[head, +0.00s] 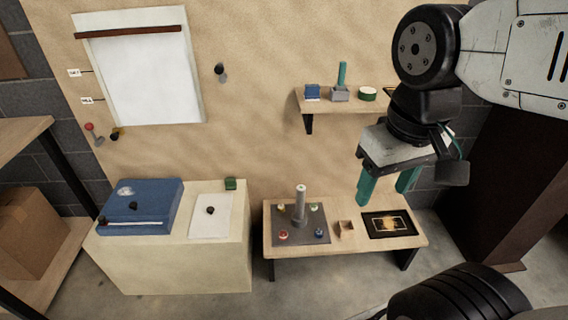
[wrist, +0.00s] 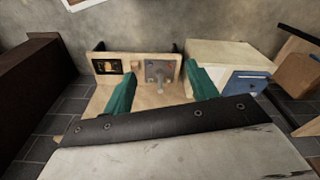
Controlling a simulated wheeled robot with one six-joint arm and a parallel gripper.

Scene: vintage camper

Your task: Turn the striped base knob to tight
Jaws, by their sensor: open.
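A dark grey base plate (head: 301,238) lies on a low wooden bench (head: 343,250), with an upright light grey post (head: 300,206) on it. Around the post sit small coloured knobs: a red one (head: 283,235), a blue one (head: 319,232), a green one (head: 314,208) and a yellowish one (head: 281,207). They are too small to tell which is striped. My gripper (head: 386,188) is open and empty, its teal fingers pointing down, above and right of the plate. The plate also shows between the fingers in the wrist view (wrist: 150,80).
A small wooden box (head: 346,229) and a black framed picture (head: 389,224) lie on the bench's right part. A cream cabinet (head: 178,262) with a blue case (head: 142,207) stands to the left. A wall shelf (head: 325,105) with small items hangs above the bench.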

